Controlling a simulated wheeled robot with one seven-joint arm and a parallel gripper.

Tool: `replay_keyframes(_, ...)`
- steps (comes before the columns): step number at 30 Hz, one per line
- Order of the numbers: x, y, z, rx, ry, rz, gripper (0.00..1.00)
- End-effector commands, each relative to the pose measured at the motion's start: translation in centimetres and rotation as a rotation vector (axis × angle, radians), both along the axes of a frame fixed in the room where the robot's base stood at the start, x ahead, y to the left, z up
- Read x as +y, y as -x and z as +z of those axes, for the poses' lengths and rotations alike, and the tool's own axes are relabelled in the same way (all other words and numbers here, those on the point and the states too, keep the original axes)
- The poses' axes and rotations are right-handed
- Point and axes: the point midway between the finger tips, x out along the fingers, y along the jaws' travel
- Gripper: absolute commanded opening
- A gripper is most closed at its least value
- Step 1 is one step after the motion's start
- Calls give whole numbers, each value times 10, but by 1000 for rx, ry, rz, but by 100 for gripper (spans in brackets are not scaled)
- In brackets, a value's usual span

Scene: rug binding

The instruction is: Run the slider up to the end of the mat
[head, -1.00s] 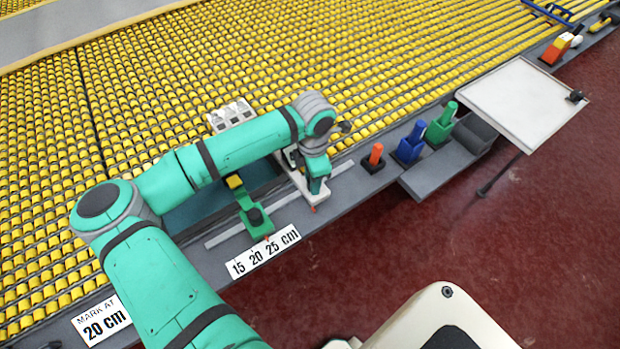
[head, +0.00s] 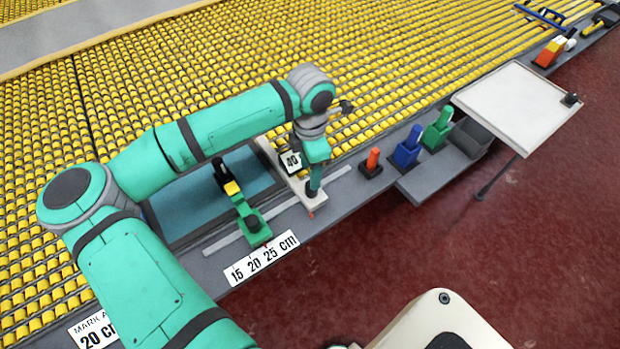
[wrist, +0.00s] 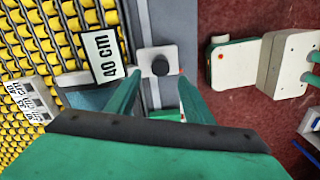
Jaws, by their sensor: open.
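My gripper (head: 313,188) is over the slider's front end. In the wrist view its open fingers (wrist: 160,84) are on either side of the knob, apart from it. A corner of the mat (wrist: 90,98) shows beside the slider; whether they touch is unclear.
An orange peg (head: 372,163), a blue holder (head: 407,150) and a green holder (head: 438,130) stand right of the slider. A white tray (head: 520,105) is farther right.

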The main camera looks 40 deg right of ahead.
Motion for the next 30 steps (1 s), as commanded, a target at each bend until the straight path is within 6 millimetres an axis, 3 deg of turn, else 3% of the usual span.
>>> replay_keyframes(3, 0, 0, 17, -3, -1, -1, 47)
replay_keyframes(9, 0, 0, 31, 0, -1, -1, 47)
replay_keyframes(30, 0, 0, 32, 1, 0, -1, 47)
